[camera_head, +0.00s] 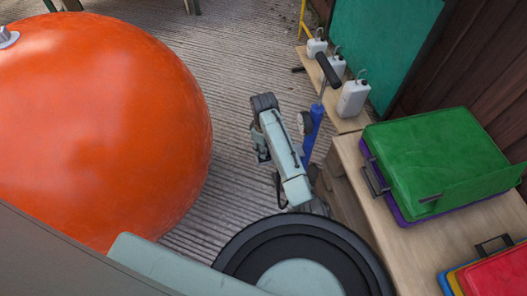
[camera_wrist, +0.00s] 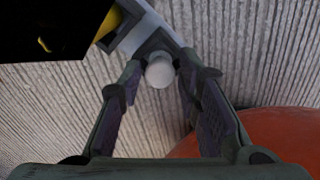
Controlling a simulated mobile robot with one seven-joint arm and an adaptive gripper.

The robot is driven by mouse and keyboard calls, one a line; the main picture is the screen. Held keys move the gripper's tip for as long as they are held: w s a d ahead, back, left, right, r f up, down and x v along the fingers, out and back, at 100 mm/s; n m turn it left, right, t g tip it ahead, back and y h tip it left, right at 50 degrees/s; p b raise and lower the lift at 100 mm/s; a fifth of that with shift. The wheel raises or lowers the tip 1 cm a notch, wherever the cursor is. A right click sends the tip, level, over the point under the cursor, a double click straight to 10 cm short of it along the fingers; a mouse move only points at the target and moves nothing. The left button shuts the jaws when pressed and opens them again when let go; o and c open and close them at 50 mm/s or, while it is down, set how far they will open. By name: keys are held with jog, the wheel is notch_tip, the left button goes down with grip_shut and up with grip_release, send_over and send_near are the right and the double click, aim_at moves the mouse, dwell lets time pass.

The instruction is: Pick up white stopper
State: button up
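The white stopper (camera_wrist: 160,73) is a small, pale, rounded piece in the wrist view. It sits at the end of a light grey and dark bracket-like part (camera_wrist: 150,35). My gripper (camera_wrist: 158,80) is open, with one finger on each side of the stopper near the fingertips. A narrow gap seems to show on both sides, so I see no clear grip on it. In the head view I cannot make out the stopper, and my arm hides most of the gripper.
A large orange ball (camera_head: 105,125) fills the left. A blue pump (camera_head: 313,130) with a black handle stands just right of my arm. White containers (camera_head: 353,98) and a green case (camera_head: 437,155) rest on wooden benches at right. Ribbed floor (camera_head: 235,60) is clear beyond my arm.

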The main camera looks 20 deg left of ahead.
jog(key=shift+c, duration=0.3)
jog(key=c, duration=0.5)
jog(key=shift+c, duration=0.3)
jog(key=shift+r, duration=0.1)
